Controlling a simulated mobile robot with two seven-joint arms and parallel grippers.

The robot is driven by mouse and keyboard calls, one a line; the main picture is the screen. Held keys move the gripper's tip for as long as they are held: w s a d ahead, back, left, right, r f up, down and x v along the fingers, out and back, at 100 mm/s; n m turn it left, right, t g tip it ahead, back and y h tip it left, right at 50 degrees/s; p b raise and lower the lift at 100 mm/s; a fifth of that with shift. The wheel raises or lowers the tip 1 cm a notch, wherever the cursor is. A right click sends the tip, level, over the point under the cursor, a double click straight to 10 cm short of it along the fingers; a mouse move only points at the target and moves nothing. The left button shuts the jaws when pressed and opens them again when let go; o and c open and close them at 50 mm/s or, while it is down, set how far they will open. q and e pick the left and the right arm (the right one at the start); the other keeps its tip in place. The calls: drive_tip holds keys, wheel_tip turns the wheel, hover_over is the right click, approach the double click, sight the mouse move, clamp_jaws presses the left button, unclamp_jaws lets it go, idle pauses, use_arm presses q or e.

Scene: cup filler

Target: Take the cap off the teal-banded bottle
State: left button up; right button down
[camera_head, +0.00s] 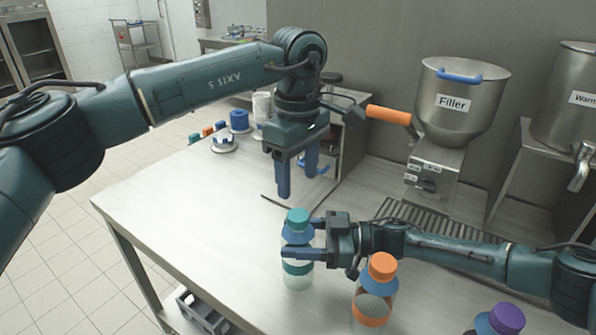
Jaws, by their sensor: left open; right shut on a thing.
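The teal-banded bottle (297,280) stands upright on the table in the lower middle of the head view. Its teal cap (298,216) is on top. My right gripper (290,240) comes in from the right and is shut around the bottle's upper part, below the cap. Part of the bottle is hidden behind the blue fingers. My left gripper (297,190) points down above the cap, open and empty, with its fingertips a little apart from the cap.
An orange-capped bottle (374,292) stands just right, below my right arm. A purple-capped bottle (500,320) is at the lower right edge. The filler (455,110) with an orange handle stands behind, with a drain grate (425,216) before it. Table (190,215) is clear at left.

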sight(298, 215)
use_arm(q)
drive_tip(key=m, duration=0.8)
drive_tip(key=shift+f, duration=4)
drive_tip(key=shift+c, duration=0.4)
